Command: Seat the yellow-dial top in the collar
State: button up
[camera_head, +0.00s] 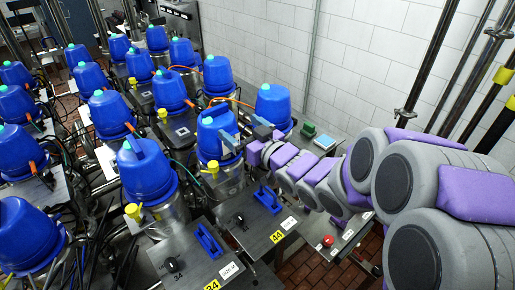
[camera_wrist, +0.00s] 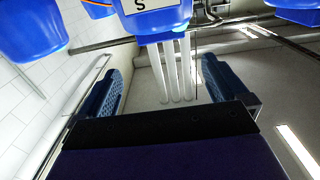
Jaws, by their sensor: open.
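My gripper (camera_head: 246,134) is open at the right side of a blue dome-shaped top (camera_head: 213,137) in the head view. A yellow knob (camera_head: 213,167) stands low at that top's front; I cannot tell whether it is the task's yellow dial. The blue top appears upright on a metal body (camera_head: 226,182); the collar is not clearly seen. In the wrist view my blue fingers (camera_wrist: 165,85) are spread apart with nothing gripped. Beyond them is a blue body (camera_wrist: 158,24) with a white label and several pale tubes (camera_wrist: 177,70) below it.
Several similar blue tops stand in rows to the left, including one in front (camera_head: 147,172) with its own yellow knob (camera_head: 132,211) and one behind (camera_head: 272,105). Blue handles (camera_head: 267,198) rise from the dark bench panels. A white tiled wall (camera_head: 345,60) is behind.

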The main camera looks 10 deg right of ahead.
jog(key=shift+b+v, duration=3)
jog(key=shift+b, duration=0.2)
jog(key=s+d+f+m+g+h+b, duration=0.2)
jog(key=s+d+f+g+h, duration=0.25)
jog(key=f, duration=0.45)
jog(key=s+d+f+m+g+h+b, duration=0.2)
jog(key=s+d+f+m+h+b, duration=0.1)
jog(key=d+f+h, duration=0.5)
jog(key=s+a+f+g+b, duration=0.1)
jog(key=s+f+g, duration=0.2)
jog(key=s, duration=0.5)
jog(key=s+a+f+m+g+y+b, duration=0.1)
jog(key=s+a+f+g+b, duration=0.1)
jog(key=s, duration=0.7)
jog(key=s+a+f+g+y+b, duration=0.1)
jog(key=s+f+g, duration=0.4)
jog(key=s, duration=0.4)
jog(key=shift+s+a+m, duration=0.15)
jog(key=shift+s+m, duration=0.1)
jog(key=shift+m, duration=0.15)
